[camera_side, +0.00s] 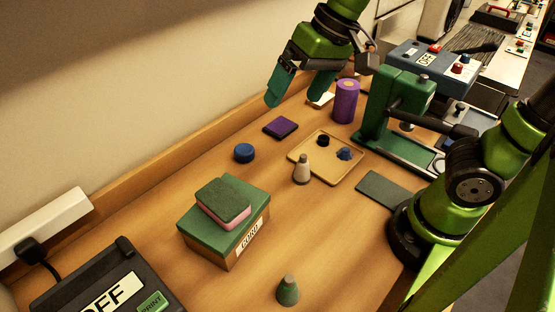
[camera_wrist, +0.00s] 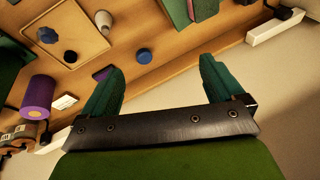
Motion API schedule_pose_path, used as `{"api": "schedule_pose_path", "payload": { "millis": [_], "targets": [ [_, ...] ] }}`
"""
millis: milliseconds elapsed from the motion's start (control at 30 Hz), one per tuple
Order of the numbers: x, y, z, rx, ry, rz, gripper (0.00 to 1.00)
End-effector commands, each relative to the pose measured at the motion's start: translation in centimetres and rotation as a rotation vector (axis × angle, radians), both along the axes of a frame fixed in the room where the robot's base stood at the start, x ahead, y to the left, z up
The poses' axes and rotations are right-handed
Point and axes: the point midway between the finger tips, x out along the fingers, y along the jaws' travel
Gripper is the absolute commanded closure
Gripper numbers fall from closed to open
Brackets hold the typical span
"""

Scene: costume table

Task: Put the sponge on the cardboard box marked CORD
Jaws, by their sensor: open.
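The sponge (camera_side: 223,203), pink with a dark green top layer, lies on the green lid of the cardboard box (camera_side: 242,240). The box's front label is small and tilted and appears to read CORD. Both show cut off at the top edge of the wrist view, the sponge (camera_wrist: 205,8) beside the visible green lid (camera_wrist: 176,14). My gripper (camera_side: 296,95) is open and empty, raised above the back of the table, well away from the box. Its two teal fingers stand apart in the wrist view (camera_wrist: 161,70).
A purple cylinder (camera_side: 345,101), a purple block (camera_side: 281,128) and a blue puck (camera_side: 244,153) lie near the back. A tray (camera_side: 318,170) with small pieces, a pale cone (camera_side: 302,168), a green cone (camera_side: 288,290) and a green press (camera_side: 398,105) stand around.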

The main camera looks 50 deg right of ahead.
Motion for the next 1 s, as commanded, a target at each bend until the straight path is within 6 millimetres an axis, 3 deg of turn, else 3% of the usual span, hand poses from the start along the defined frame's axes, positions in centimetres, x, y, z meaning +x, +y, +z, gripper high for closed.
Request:
{"api": "schedule_pose_path", "payload": {
  "millis": [33, 100, 300, 1000],
  "targets": [
    [-1.3, -1.8, 0.1, 0.014, -0.057, -0.042, 0.05],
    [-2.6, -3.6, -0.1, 0.022, -0.126, -0.085, 0.05],
    [-5.0, -6.3, -1.3, 0.012, -0.252, -0.169, 0.05],
    [-5.4, -6.8, -1.6, 0.007, -0.275, -0.185, 0.05]
  ]
}}
